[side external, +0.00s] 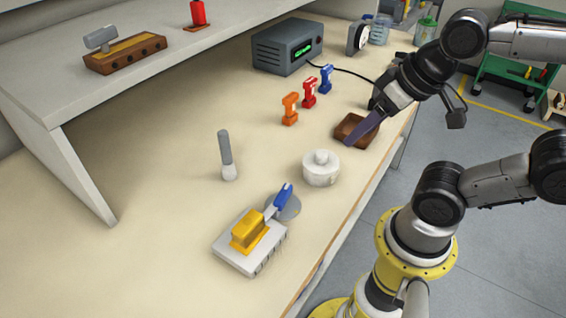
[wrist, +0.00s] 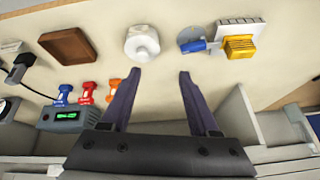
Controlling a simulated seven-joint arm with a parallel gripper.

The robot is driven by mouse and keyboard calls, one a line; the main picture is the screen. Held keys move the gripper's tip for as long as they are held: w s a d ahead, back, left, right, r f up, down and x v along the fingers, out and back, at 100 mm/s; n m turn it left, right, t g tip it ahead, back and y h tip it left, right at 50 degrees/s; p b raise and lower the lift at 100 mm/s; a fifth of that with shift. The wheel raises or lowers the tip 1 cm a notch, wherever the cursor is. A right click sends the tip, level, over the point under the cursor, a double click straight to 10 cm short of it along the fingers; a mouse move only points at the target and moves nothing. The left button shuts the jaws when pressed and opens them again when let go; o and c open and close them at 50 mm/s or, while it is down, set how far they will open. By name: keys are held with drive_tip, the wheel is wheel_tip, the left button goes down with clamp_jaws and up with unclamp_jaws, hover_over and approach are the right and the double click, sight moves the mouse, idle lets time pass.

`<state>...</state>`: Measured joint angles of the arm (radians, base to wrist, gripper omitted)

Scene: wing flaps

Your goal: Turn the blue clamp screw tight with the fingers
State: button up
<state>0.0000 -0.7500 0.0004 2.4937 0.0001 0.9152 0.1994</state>
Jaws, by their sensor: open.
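A small blue clamp-shaped piece (side external: 326,79) stands on the table in front of the grey box; it also shows in the wrist view (wrist: 64,95). A blue handle-like part (side external: 284,196) lies tilted over a grey disc (side external: 290,210) beside a yellow block (side external: 250,232); it also shows in the wrist view (wrist: 194,46). I cannot tell which blue part is the clamp screw. My gripper (side external: 349,143) is over or beside the brown tray (side external: 343,128), apart from both blue parts. In the wrist view my gripper (wrist: 160,74) is open, with nothing between its fingers.
A white lidded pot (side external: 321,171) stands near my fingers. Red (side external: 309,94) and orange (side external: 290,108) pieces stand near the blue one. A grey-handled brush (side external: 226,156) stands at left. The yellow block sits on a white bristled plate (side external: 240,256). The left tabletop is clear.

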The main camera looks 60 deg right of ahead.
wheel_tip(320, 180, up, 2)
drive_tip(key=w+m, duration=0.2)
drive_tip(key=m, duration=0.5)
drive_tip(key=m+g, duration=0.6)
drive_tip(key=m, duration=0.1)
hover_over(283, 193)
wheel_tip(283, 193, down, 6)
drive_tip(key=f, duration=0.1)
wheel_tip(283, 193, down, 12)
drive_tip(key=shift+f, duration=0.15)
clamp_jaws()
